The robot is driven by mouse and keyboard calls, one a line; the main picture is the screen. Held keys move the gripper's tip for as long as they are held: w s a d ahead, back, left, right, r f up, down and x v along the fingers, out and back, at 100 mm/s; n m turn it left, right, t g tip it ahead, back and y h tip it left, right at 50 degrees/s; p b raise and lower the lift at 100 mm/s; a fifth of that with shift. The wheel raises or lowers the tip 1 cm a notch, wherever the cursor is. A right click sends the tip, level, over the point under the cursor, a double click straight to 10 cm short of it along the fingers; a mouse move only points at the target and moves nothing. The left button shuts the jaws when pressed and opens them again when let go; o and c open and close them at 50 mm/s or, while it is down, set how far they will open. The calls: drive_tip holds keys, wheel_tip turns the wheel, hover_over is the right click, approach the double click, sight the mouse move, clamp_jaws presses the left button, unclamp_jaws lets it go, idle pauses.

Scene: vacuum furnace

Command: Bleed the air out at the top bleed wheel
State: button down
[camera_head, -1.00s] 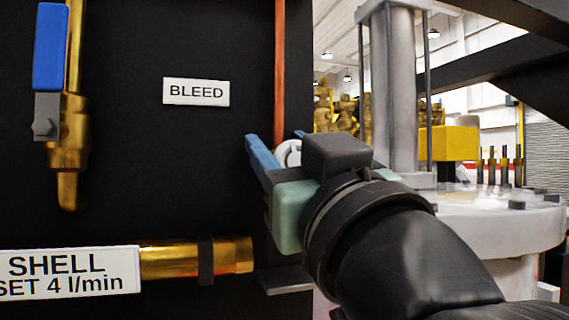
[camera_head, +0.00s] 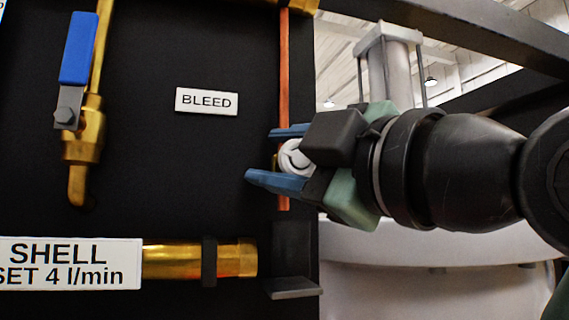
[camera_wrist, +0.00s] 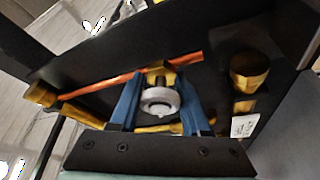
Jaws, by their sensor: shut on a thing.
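The bleed wheel (camera_head: 295,157) is a small white-grey round knob at the copper pipe on the black panel, right of the BLEED label (camera_head: 207,101). My gripper (camera_head: 277,156) has its blue fingers above and below the wheel and is shut on it. In the wrist view the wheel (camera_wrist: 160,101) sits between the two blue fingers of my gripper (camera_wrist: 160,104), with a brass fitting behind it. The finger contact is partly hidden by the gripper body in the head view.
A brass valve with a blue lever (camera_head: 79,48) hangs at the upper left. A horizontal brass pipe (camera_head: 228,259) and the SHELL label (camera_head: 70,264) lie below. A dark bracket (camera_head: 292,288) juts out under the wheel. The pale furnace body (camera_head: 430,270) stands right of the panel.

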drive_tip(key=n, duration=0.2)
drive_tip(key=n+g, duration=0.1)
drive_tip(key=n, duration=0.1)
drive_tip(key=n+g, duration=0.1)
drive_tip(key=n, duration=0.1)
drive_tip(key=shift+f+h, duration=0.25)
drive_tip(key=shift+h, duration=0.15)
idle(0.3)
drive_tip(key=shift+c, duration=1.8)
unclamp_jaws()
drive_tip(key=shift+a, duration=0.1)
drive_tip(key=shift+f+g, duration=0.1)
drive_tip(key=shift+g, duration=0.2)
